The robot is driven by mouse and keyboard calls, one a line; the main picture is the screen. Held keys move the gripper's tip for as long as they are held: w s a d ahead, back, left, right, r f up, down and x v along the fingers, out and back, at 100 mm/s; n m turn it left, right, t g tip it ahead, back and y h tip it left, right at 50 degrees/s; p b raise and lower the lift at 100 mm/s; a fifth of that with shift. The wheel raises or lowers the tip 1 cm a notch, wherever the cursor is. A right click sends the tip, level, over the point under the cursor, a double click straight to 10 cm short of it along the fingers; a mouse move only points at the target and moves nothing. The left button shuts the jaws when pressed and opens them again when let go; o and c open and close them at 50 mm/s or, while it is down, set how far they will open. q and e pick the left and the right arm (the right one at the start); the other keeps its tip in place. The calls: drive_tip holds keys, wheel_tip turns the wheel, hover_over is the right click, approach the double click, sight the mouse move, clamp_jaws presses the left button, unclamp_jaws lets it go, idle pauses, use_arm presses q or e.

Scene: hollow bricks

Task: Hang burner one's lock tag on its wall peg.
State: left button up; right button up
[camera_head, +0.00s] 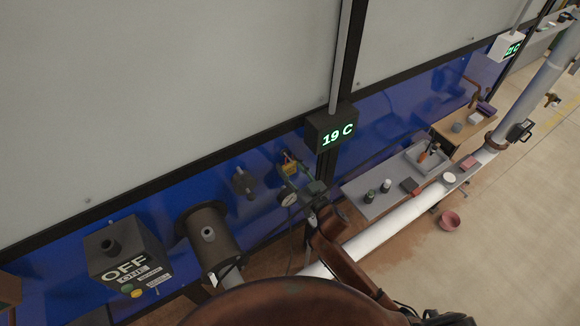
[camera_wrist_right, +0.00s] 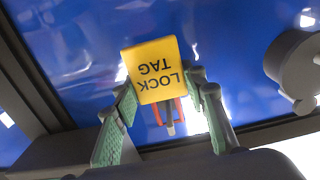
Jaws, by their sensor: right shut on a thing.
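The yellow lock tag (camera_wrist_right: 154,70) shows large in the right wrist view, its LOCK TAG lettering upside down. A red loop (camera_wrist_right: 158,112) and a small grey shaft show just below it; I cannot tell whether the shaft is a peg. My right gripper (camera_wrist_right: 166,100) is shut on the tag, with a green-padded finger on each side. In the head view the tag (camera_head: 289,166) is small, against the blue wall below the 19 C display. The wall peg cannot be made out. The burner one box (camera_head: 125,262), marked OFF and ONE, is at lower left. My left gripper is not in view.
A grey round fitting (camera_head: 243,183) sticks out of the blue wall left of the tag. A dark pipe stub (camera_head: 208,238) stands beside the burner box. The dark display box (camera_head: 331,128) is above right. A grey bench (camera_head: 375,203) with small items lies further right.

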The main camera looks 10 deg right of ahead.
drive_tip(key=o, duration=1.2)
drive_tip(key=v, duration=1.2)
drive_tip(key=shift+f, duration=0.1)
